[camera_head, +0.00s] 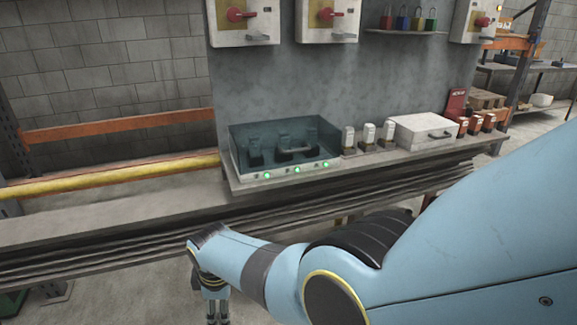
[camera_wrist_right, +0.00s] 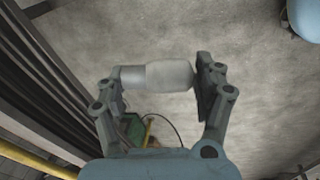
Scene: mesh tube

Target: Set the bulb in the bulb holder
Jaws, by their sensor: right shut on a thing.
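My right gripper (camera_head: 217,308) hangs low at the end of my right arm, in front of the long bench, near the bottom edge of the head view. In the right wrist view the same gripper (camera_wrist_right: 160,84) is shut on a pale, frosted bulb (camera_wrist_right: 172,75), gripped end to end. Its narrower grey end is at the left finger and its wider body at the right finger. The bulb is hidden or too small to see in the head view. I cannot make out a bulb holder for certain. My left gripper is not in view.
On the shelf (camera_head: 340,171) stand a clear-covered case (camera_head: 285,140) with green lights, several white-topped upright pieces (camera_head: 369,134), and a white box (camera_head: 424,131) with a handle. Red-handled switch boxes (camera_head: 243,18) hang above. A yellow rail (camera_head: 110,173) runs at left. Open floor lies below the gripper.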

